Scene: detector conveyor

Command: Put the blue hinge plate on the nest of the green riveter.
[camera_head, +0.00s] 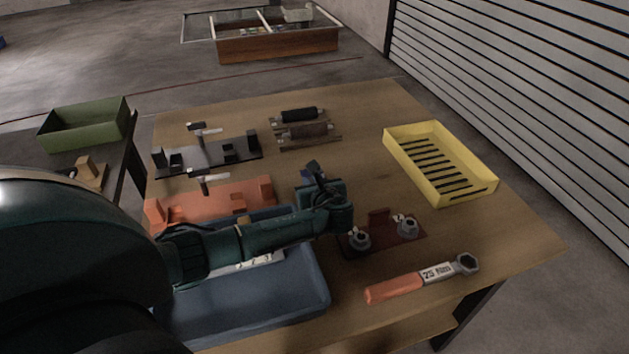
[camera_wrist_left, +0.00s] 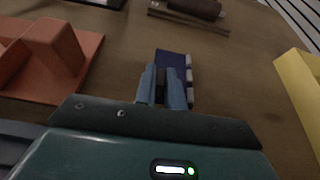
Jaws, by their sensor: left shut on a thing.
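My left gripper (camera_head: 314,172) reaches in from the left over the middle of the table. It is shut on the blue hinge plate (camera_wrist_left: 173,62), which shows dark blue with pale knuckles along its right edge in the wrist view. Both fingers (camera_wrist_left: 161,82) are at the plate's near part and hide some of it. In the head view only a small blue piece of the plate (camera_head: 305,177) shows beside the gripper. I cannot make out a green riveter or its nest for sure in either view. My right gripper is not in view.
An orange fixture (camera_head: 222,200) and a black one (camera_head: 187,162) stand left. A dark red fixture (camera_head: 380,232) is right of my gripper. A blue bin (camera_head: 318,290) lies under my arm. A yellow tray (camera_head: 440,185), rollers (camera_head: 303,131) and a wrench (camera_head: 425,278) are around.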

